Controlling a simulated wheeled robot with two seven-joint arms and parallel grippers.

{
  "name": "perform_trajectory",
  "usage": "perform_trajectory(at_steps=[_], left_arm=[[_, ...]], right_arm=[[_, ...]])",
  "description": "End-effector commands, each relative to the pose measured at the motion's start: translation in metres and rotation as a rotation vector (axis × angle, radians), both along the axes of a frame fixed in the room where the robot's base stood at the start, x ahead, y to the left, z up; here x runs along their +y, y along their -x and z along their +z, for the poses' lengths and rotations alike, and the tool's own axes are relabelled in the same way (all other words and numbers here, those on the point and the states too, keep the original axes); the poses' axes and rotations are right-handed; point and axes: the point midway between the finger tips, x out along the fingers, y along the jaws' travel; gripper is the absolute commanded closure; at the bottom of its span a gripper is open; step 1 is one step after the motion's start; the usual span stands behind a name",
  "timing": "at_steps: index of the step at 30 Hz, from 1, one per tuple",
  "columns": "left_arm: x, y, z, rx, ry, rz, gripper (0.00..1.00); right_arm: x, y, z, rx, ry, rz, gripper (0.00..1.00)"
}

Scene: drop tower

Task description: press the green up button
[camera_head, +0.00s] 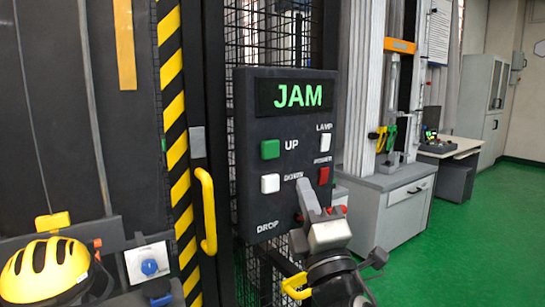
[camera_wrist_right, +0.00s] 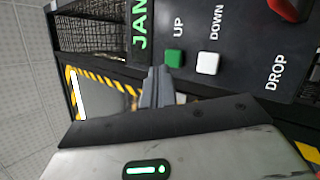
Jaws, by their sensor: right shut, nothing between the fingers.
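The green up button (camera_head: 270,149) is on the left side of a dark control panel (camera_head: 255,205), beside the word UP. It also shows in the right wrist view (camera_wrist_right: 174,58), just beyond my fingertips. My right gripper (camera_head: 308,190) is shut and empty, in front of the panel's lower right part in the head view. In the wrist view its fingertips (camera_wrist_right: 157,78) are below and left of the green button; I cannot tell the gap to the panel. The panel's screen (camera_head: 294,95) reads JAM in green. My left gripper is not in view.
A white button (camera_head: 270,183) for down sits below the green one. A white lamp switch (camera_head: 326,143) and a red power switch (camera_head: 324,175) are on the right. A yellow handle (camera_head: 207,210) stands left of the panel. A yellow helmet (camera_head: 45,270) is at lower left.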

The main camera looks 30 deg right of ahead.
Motion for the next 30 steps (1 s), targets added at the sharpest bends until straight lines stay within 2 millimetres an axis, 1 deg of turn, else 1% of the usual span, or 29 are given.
perform_trajectory(at_steps=[1, 3, 6, 17, 20, 23, 30], left_arm=[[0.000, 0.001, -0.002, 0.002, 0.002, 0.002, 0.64], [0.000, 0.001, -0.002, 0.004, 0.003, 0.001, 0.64], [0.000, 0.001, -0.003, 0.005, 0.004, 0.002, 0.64], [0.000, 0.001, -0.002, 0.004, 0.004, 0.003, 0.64], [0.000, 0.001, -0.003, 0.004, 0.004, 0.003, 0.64], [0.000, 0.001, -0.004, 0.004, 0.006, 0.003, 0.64], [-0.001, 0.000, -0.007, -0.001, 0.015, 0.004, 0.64]], right_arm=[[-0.003, 0.005, 0.015, -0.039, 0.048, -0.044, 1.00], [-0.006, 0.011, 0.029, -0.072, 0.094, -0.090, 1.00], [-0.008, 0.015, 0.039, -0.095, 0.128, -0.126, 1.00], [-0.008, 0.015, 0.040, -0.096, 0.132, -0.131, 1.00], [-0.008, 0.011, 0.040, -0.096, 0.131, -0.130, 1.00], [-0.007, 0.001, 0.039, -0.096, 0.131, -0.130, 1.00], [-0.005, -0.033, 0.039, -0.097, 0.129, -0.129, 1.00]])
